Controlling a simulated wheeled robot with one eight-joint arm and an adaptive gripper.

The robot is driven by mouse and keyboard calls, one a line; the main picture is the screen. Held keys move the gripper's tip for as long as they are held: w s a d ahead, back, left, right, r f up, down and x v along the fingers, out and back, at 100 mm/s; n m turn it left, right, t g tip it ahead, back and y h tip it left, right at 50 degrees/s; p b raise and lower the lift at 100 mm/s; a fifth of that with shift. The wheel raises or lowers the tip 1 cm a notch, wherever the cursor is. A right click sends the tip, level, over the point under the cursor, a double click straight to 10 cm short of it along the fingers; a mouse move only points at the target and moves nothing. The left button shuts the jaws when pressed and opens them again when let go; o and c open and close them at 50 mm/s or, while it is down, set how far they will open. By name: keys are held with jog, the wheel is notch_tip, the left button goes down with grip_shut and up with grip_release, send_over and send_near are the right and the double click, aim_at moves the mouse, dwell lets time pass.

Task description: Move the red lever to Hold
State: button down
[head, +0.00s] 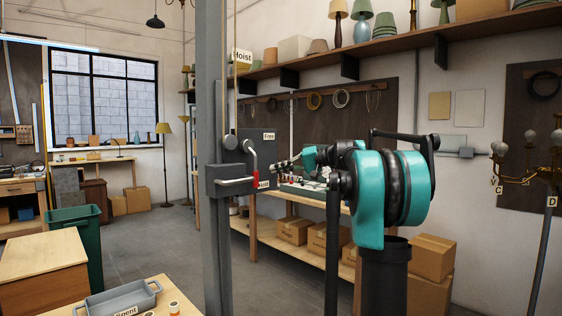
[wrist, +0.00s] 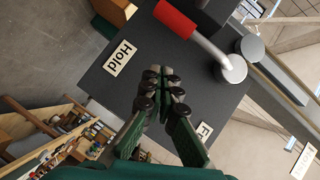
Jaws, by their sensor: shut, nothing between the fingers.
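The red lever (wrist: 177,19) shows at the top of the wrist view. Its silver bar (wrist: 215,50) bends to a round pivot on a dark plate (wrist: 100,85). The bar runs along the direction from the Free label (wrist: 203,127) to the Hold label (wrist: 119,57). The red grip lies level with Hold, beside it and apart from it. In the head view the lever (head: 253,162) hangs downward below the Free label (head: 269,136). My gripper (wrist: 161,78) is shut and empty in front of the plate, between the labels, apart from the lever. It also shows in the head view (head: 278,166).
A workbench with boxes (head: 292,230) stands behind my arm. A grey tray (head: 118,298) is at the front left. Open floor lies left of the post.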

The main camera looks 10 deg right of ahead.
jog(key=shift+s+a+f+m+y, duration=0.6)
jog(key=shift+s+a+f+m, duration=0.1)
jog(key=shift+a+f, duration=0.25)
jog(key=shift+s+a+f+m+y, duration=0.6)
jog(key=shift+s+a+f+m, duration=0.15)
jog(key=shift+a, duration=0.25)
jog(key=shift+w, duration=0.1)
